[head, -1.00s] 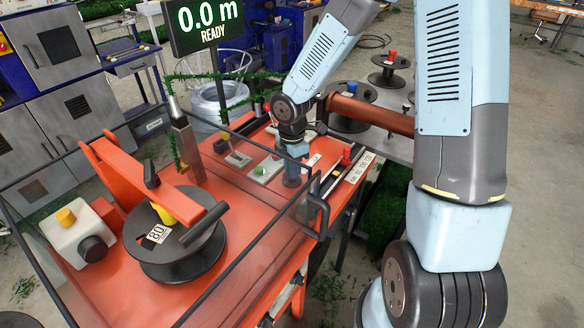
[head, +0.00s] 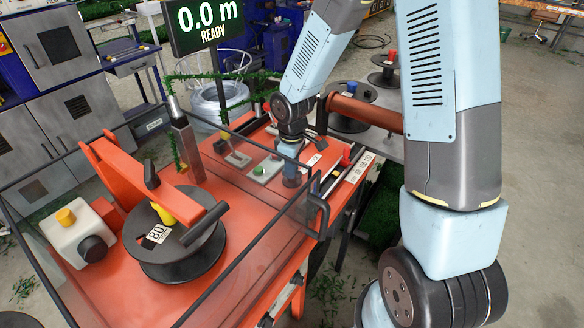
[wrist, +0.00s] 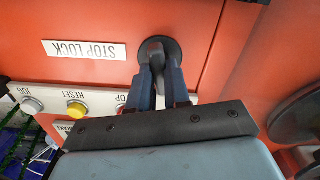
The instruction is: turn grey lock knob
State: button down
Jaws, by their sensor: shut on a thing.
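The grey lock knob (wrist: 157,52) is at the top centre of the wrist view, on a dark round base in an orange panel. A white STOP LOCK label (wrist: 85,49), upside down in this view, is on the panel to its left. My gripper (wrist: 161,72) reaches up to the knob and is shut on it, with its dark fingers on either side. The fingers hide part of the knob. In the head view my arm reaches down at the orange bench, and the fingers and knob cannot be made out.
A control strip with a yellow RESET button (wrist: 76,109) and a grey JOG button (wrist: 31,105) lies left of my fingers. In the head view a black spool (head: 175,245) sits behind clear guard panels with a dark handle (head: 318,205). The display (head: 205,25) reads 0.0 m READY.

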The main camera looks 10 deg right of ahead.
jog(key=shift+w+m, duration=0.1)
jog(key=shift+m, duration=0.9)
jog(key=c, duration=1.1)
grip_release()
jog(key=shift+r, duration=0.1)
notch_tip(320, 180, up, 14)
jog(key=shift+f, duration=0.25)
jog(key=shift+r, duration=0.1)
